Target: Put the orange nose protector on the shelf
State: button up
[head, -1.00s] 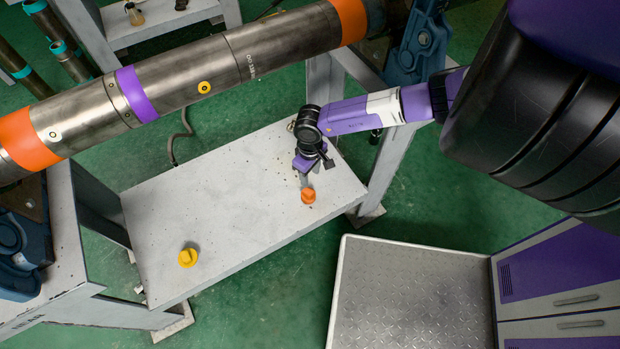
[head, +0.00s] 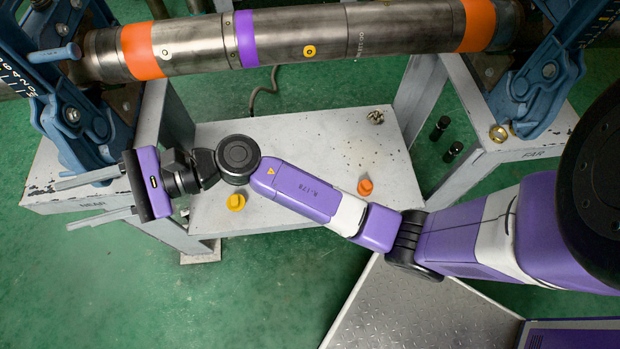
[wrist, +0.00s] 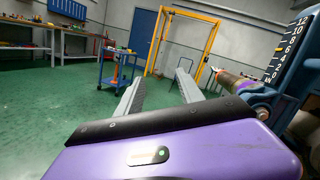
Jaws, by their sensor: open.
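The orange nose protector (head: 365,187) sits on the grey shelf (head: 290,150), near its front edge right of the middle, just behind my forearm in the head view. Nothing holds it. My gripper (head: 64,205) is well to the left, beside the vise stand marked NEAR. Its two fingers are spread apart and empty. The wrist view shows the same open fingers (wrist: 158,82) with nothing between them, pointing out into the room.
A yellow protector (head: 236,202) stands on the shelf's front left. The long pipe (head: 290,40) lies behind across the blue vises (head: 535,85). A blue cart (wrist: 118,70) stands farther off.

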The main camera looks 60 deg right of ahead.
notch_tip(320, 180, up, 10)
jog(key=s+a+m+t+y, duration=0.1)
jog(key=s+a+m+t, duration=0.15)
jog(key=m+t, duration=0.45)
jog(key=s+d+r+m+t+h, duration=0.1)
jog(key=s+d+m+t+h, duration=0.25)
jog(key=m, duration=0.65)
jog(key=s+d+r+m+t+h, duration=0.1)
jog(key=s+d+m+t+h, duration=0.3)
jog(key=m, duration=0.6)
jog(key=s+d+f+m+g+h, duration=0.3)
jog(key=s+d+f+m, duration=0.2)
jog(key=s+m, duration=0.3)
jog(key=s+d+f+m+g+h, duration=0.3)
jog(key=s+d+f+m, duration=0.3)
jog(key=s+m, duration=0.3)
jog(key=s+d+f+m+g+h, duration=0.4)
jog(key=s+d+f+m, duration=0.1)
jog(key=s+f+m, duration=0.2)
jog(key=shift+s+d+f+m+g, duration=0.3)
jog(key=shift+s+f+m+g, duration=0.05)
jog(key=shift+s+m, duration=0.6)
notch_tip(320, 180, up, 6)
jog(key=p, duration=0.6)
jog(key=shift+r, duration=0.2)
